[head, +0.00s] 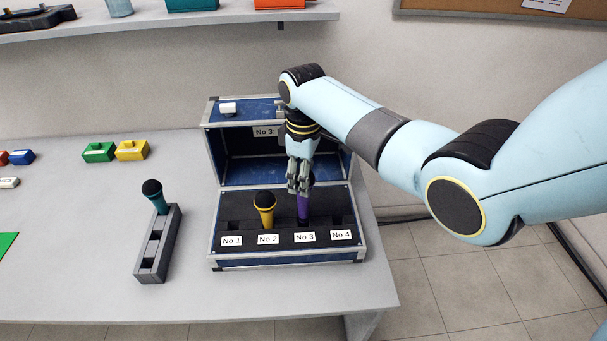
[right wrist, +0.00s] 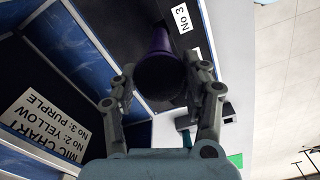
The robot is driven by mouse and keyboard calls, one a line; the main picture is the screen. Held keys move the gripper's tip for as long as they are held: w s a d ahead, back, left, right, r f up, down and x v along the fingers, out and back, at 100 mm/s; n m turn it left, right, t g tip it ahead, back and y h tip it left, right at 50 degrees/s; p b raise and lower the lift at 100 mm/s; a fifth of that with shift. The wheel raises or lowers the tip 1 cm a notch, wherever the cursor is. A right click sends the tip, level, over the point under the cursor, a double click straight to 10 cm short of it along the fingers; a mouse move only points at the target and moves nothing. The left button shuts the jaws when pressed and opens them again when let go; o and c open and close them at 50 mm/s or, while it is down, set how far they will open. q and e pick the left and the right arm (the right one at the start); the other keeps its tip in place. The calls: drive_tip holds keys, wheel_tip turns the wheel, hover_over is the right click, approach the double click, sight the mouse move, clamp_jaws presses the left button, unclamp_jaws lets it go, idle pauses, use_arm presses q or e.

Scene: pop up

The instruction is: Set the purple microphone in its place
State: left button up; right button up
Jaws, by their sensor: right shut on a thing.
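The purple microphone (head: 303,208) stands upright at the No 3 place of the open case (head: 215,215), its lower end at the dark foam. How deep it sits cannot be told. My right gripper (head: 300,188) points down from above and is shut on it, hiding its head. In the right wrist view the purple microphone (right wrist: 158,72) lies between the fingers (right wrist: 163,90), by the No 3 label (right wrist: 181,18). A chart (right wrist: 45,125) in the lid reads No 2 yellow, No 3 purple. My left gripper is not in view.
A yellow microphone (head: 264,203) stands at No 2, close left of the purple one. A teal microphone (head: 153,192) stands in a grey rack (head: 152,268) left of the case. Coloured blocks (head: 98,152) lie farther left. The table front is clear.

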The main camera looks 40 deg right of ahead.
drive_tip(key=shift+f+b, duration=2)
drive_tip(key=shift+f, duration=1.3)
drive_tip(key=o, duration=1.2)
wheel_tip(320, 180, up, 12)
